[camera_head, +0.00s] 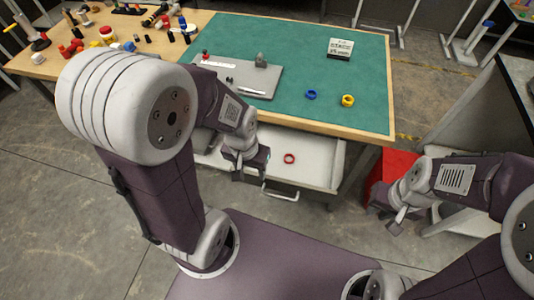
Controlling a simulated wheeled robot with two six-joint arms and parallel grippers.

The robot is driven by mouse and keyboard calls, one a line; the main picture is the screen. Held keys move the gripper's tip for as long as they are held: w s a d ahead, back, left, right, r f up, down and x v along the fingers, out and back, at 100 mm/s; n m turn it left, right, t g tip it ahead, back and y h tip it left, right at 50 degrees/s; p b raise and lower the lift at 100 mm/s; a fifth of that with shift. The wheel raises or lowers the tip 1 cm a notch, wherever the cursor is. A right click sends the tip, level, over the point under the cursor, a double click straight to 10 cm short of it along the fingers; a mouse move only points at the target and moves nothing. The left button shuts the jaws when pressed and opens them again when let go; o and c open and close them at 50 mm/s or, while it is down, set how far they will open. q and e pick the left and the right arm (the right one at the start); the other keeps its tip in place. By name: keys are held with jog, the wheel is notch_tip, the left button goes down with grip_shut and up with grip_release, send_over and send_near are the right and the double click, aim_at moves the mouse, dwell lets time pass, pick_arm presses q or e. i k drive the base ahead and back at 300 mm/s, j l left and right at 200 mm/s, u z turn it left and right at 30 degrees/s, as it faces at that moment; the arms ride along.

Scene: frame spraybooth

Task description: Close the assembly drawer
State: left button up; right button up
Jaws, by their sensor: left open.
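The assembly drawer (318,158) is pulled out below the front edge of the green-topped table (300,50). Its inside is white and holds a red ring (289,158). A pale bar handle (281,194) is on its dark front. My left gripper (252,172) is open, over the left part of the drawer near its front edge, left of the handle. My arm hides part of the drawer's left side, and I cannot tell whether the gripper touches it. My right gripper (386,212) is to the right of the drawer, apart from it; its jaw opening is unclear.
A blue ring (311,95), a yellow ring (347,100), a small sign (340,48) and a grey plate (262,82) are on the green top. A wooden table (40,65) with several parts is at the left. A red bin (393,165) stands beside my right gripper.

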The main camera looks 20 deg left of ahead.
aim_at(312, 176)
jog(key=k+j+u, duration=0.2)
jog(key=j+u, duration=0.5)
jog(key=l, duration=0.1)
